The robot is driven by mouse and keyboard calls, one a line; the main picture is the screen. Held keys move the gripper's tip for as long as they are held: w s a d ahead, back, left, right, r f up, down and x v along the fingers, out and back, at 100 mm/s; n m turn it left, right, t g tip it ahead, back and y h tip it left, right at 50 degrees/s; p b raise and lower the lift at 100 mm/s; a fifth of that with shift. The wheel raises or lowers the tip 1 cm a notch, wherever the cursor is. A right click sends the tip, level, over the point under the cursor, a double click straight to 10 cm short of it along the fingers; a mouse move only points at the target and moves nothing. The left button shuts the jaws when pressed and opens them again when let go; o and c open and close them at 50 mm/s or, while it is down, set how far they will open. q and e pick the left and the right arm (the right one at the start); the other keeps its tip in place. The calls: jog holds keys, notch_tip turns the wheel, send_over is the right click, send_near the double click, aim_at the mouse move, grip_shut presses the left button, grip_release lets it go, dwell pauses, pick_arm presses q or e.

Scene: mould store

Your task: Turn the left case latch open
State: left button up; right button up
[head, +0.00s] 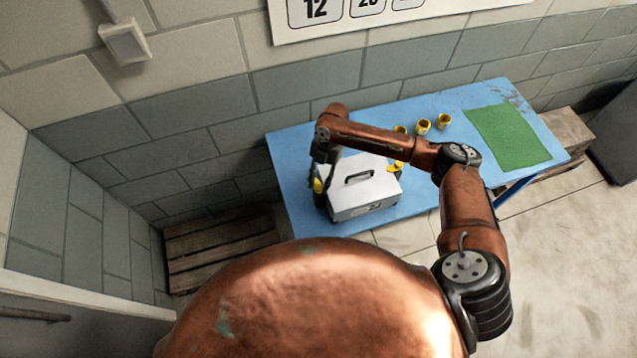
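A pale grey case (362,205) with a dark handle on its lid sits on the blue table. My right arm reaches in from the right and across behind the case. Its dark gripper (325,185) points down at the case's left side, very close to it. A yellow patch shows at the gripper; I cannot tell whether it is a latch or part of the gripper. The left latch is not clearly visible, and whether the gripper touches it or how far the fingers are apart cannot be told. Another yellow piece (398,165) shows at the case's right side. My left gripper is out of view.
The blue table (420,205) stands against a block wall. Several yellow cups (423,127) stand at the back, partly behind my arm. A green mat (508,137) lies at the right. Wooden pallets (215,245) lie left of the table.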

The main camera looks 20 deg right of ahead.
jog(key=shift+o, duration=1.1)
jog(key=v, duration=1.2)
